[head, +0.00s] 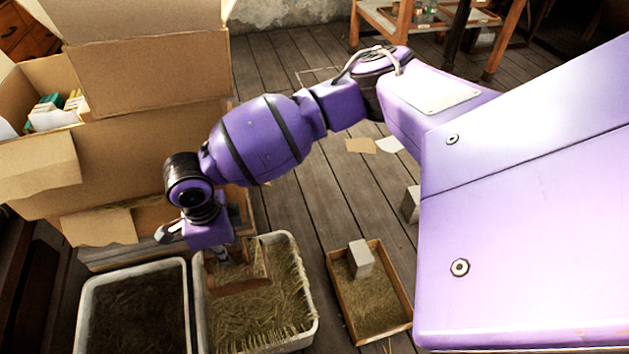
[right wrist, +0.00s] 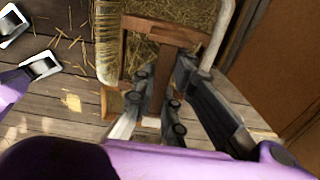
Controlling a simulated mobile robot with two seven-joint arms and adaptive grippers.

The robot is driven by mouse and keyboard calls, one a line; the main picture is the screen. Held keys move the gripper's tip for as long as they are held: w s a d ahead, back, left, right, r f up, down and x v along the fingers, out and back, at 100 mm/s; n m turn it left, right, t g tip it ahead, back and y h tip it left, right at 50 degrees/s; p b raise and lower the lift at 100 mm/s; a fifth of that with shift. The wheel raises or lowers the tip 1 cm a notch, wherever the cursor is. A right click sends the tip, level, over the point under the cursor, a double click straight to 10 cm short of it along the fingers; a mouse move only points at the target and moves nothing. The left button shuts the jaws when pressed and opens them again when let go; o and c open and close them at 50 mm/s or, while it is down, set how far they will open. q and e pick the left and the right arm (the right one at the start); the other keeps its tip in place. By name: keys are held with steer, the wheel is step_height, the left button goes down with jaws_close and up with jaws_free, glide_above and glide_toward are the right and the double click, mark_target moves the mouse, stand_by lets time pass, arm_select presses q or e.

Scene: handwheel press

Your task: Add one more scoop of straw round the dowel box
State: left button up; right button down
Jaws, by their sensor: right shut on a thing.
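My right gripper (head: 218,252) reaches down over the near straw tub (head: 313,318). It is shut on the handle of a brown wooden scoop (head: 240,288), whose broad end is down at the straw. In the right wrist view the fingers (right wrist: 157,105) close round the handle (right wrist: 160,82), with a wooden crosspiece beyond it. How much straw is on the scoop I cannot tell. A pale block (head: 361,258), perhaps the dowel box, stands in a low wooden crate (head: 397,331) with straw around it, to the right of the tub. My left gripper is not seen.
A tub of dark material (head: 130,312) stands left of the straw tub. A large open cardboard box (head: 150,130) rises behind the tubs. Another pale block (head: 411,204) and papers (head: 360,146) lie on the plank floor. Loose straw (right wrist: 70,42) lies beside the tub.

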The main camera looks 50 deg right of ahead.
steer(key=shift+w+r+p, duration=0.1)
steer(key=shift+r+p, duration=0.95)
steer(key=shift+r, duration=1.65)
